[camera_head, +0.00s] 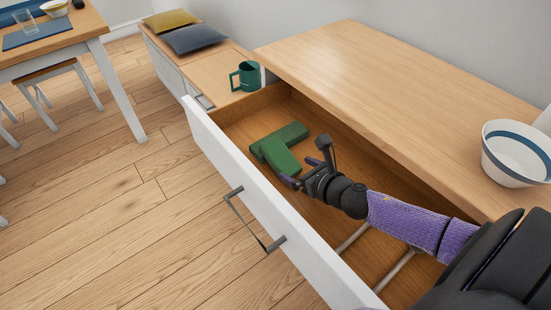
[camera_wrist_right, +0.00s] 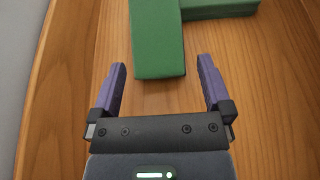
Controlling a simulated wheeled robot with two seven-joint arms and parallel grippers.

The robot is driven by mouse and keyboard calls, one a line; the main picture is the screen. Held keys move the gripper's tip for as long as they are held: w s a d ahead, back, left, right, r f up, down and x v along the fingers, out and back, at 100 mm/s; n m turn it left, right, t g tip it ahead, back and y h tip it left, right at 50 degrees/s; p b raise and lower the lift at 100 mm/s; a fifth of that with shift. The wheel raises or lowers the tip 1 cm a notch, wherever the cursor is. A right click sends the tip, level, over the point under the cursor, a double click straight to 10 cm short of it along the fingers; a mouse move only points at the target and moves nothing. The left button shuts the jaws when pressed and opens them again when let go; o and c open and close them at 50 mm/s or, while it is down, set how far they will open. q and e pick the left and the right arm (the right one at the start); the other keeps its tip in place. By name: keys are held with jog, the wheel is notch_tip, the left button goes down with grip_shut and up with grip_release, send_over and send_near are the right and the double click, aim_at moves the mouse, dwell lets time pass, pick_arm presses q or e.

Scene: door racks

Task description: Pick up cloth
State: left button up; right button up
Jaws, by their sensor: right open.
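A green cloth (camera_head: 281,147), folded into thick block-like parts at an angle to each other, lies on the wooden floor of an open drawer (camera_head: 237,126). In the right wrist view the near part of the cloth (camera_wrist_right: 158,40) points toward my gripper. My right gripper (camera_head: 303,172) is inside the drawer, close to the near end of the cloth. In the right wrist view its two purple fingers (camera_wrist_right: 162,80) are apart, with the cloth's near end between and just ahead of the tips. It holds nothing. My left gripper is not in view.
The drawer's white front (camera_head: 255,190) with a metal handle (camera_head: 253,225) stands left of my arm. A wooden counter (camera_head: 380,80) overhangs the right side, with a striped bowl (camera_head: 515,155). A green mug (camera_head: 245,77) stands beyond the drawer. Open floor (camera_head: 110,220) lies left.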

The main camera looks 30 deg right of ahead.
aim_at(284, 158)
jog(key=b+x, duration=0.1)
jog(key=x, duration=0.1)
jog(key=r+b+x, duration=0.1)
jog(key=x, duration=0.2)
jog(key=shift+w+a+f, duration=0.1)
jog(key=shift+w+a, duration=0.05)
jog(key=shift+w, duration=0.3)
jog(key=c, duration=1.2)
jog(key=shift+o, duration=0.2)
jog(key=shift+r, duration=0.2)
